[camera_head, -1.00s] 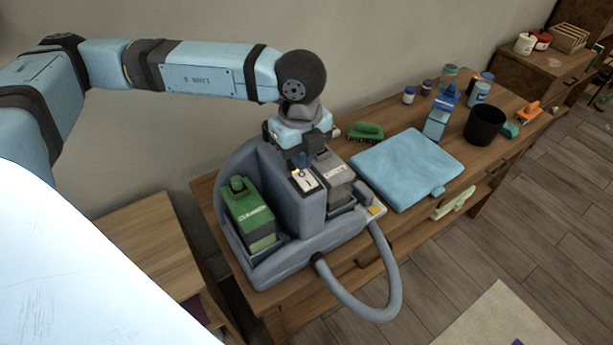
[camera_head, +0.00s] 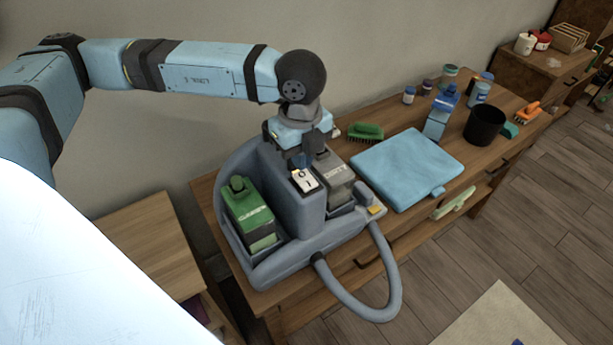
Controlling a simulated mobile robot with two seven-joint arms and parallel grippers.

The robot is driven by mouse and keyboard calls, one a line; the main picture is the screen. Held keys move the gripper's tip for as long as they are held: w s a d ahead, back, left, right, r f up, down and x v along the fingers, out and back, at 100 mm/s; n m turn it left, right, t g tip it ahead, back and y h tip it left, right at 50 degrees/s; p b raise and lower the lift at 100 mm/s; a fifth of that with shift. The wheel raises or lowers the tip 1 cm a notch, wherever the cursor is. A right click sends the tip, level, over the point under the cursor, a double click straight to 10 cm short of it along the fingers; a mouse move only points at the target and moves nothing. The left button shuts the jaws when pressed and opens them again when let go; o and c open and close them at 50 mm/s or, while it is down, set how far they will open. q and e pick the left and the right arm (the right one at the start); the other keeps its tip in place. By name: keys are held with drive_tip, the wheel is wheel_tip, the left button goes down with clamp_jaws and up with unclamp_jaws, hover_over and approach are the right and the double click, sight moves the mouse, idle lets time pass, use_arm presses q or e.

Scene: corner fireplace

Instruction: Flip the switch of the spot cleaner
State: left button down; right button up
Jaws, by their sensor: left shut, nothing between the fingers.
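The spot cleaner (camera_head: 297,215) stands on the wooden table, a grey-blue machine with a green tank at its left and a grey tank at its right. Its switch (camera_head: 305,180), a white plate with dark marks, is on top of the middle column. My left gripper (camera_head: 303,163) is shut and empty, pointing down right at the far edge of the switch plate. Whether the fingertips touch the switch I cannot tell. The switch's rocker is partly hidden by the fingers. My right gripper is not in view.
A folded blue towel (camera_head: 406,168) lies right of the cleaner, with a green brush (camera_head: 365,131) behind it. A black cup (camera_head: 484,126), a blue spray bottle (camera_head: 440,113) and small jars stand farther right. The hose (camera_head: 385,285) loops over the table's front edge.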

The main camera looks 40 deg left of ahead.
sight(301, 174)
use_arm(q)
drive_tip(key=shift+f+b, duration=1.3)
drive_tip(key=shift+f, duration=0.05)
idle(0.7)
drive_tip(key=shift+r+p, duration=1.65)
drive_tip(key=shift+r, duration=1.9)
